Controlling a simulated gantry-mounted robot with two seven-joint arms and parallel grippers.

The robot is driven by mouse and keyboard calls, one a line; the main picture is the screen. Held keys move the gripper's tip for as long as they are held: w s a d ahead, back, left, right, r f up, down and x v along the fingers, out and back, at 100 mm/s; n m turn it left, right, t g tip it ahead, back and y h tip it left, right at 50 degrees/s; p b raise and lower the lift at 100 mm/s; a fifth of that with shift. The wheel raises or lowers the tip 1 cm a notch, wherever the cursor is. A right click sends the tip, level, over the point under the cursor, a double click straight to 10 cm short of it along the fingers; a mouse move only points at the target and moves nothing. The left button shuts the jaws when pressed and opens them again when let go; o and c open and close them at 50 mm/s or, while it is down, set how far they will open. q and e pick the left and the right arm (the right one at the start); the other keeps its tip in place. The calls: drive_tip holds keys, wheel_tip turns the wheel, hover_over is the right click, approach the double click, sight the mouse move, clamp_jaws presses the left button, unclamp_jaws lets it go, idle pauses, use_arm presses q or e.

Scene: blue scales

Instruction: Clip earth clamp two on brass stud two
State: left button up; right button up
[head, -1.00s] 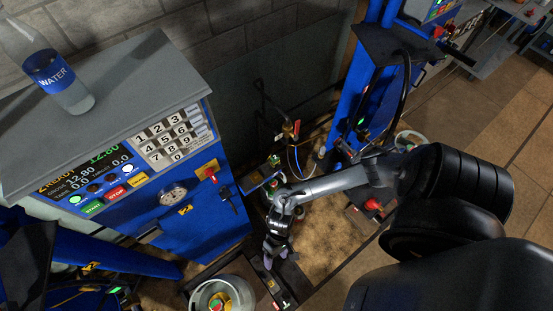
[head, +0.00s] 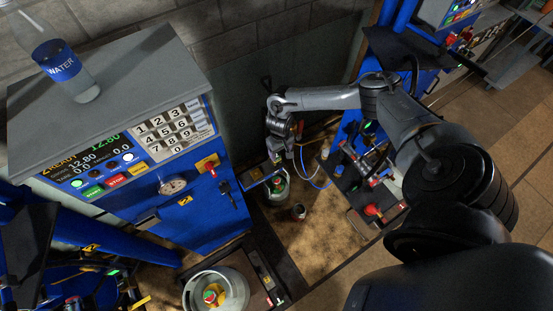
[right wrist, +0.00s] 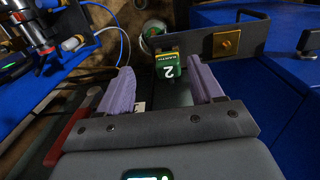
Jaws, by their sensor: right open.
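Earth clamp two, a green block marked 2 (right wrist: 170,68), shows in the right wrist view just beyond and between the fingertips of my right gripper (right wrist: 164,80). The two lilac fingers stand apart, with a gap on both sides of the clamp. A square brass piece with a round centre (right wrist: 226,43) sits on a dark bracket to the right of the clamp; I cannot tell whether it is stud two. In the head view my right gripper (head: 278,152) points down beside the blue cabinet and hides the clamp. My left gripper is not in view.
The blue scale cabinet (head: 190,222) stands left of the gripper. A grey gas cylinder (head: 230,292) is at the front. A blue hose (head: 309,178) and blue post (head: 350,135) lie to the right. Brown floor (head: 315,235) is partly clear.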

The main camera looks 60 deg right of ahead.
sight(277, 155)
drive_tip(key=shift+w+r, duration=0.7)
drive_tip(key=shift+w, duration=0.25)
drive_tip(key=shift+f, duration=0.2)
drive_tip(key=shift+f+b, duration=0.4)
drive_tip(key=shift+b, duration=0.2)
wheel_tip(277, 155, down, 4)
drive_tip(key=b, duration=0.5)
drive_tip(key=shift+f, duration=0.1)
drive_tip(key=shift+f+b, duration=0.65)
drive_tip(key=shift+f, duration=1.2)
drive_tip(key=shift+p, duration=0.45)
